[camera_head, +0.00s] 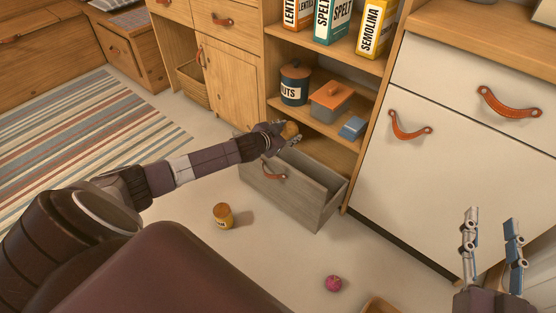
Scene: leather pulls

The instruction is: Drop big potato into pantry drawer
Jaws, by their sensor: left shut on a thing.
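The pantry drawer (318,199) is a grey wooden drawer with a leather pull, standing open at the bottom of the shelf unit. My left gripper (287,133) is over the back left part of the open drawer, shut on the big potato (290,130). The brown potato shows only partly, between the fingers. The inside of the drawer is partly hidden by my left gripper and the front panel. My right gripper (492,245) is at the lower right, in front of the white cabinet, with its fingers apart and nothing between them.
A small yellow-brown jar (222,215) and a round pink-red thing (333,283) are on the floor. A white cabinet (440,160) stands right.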

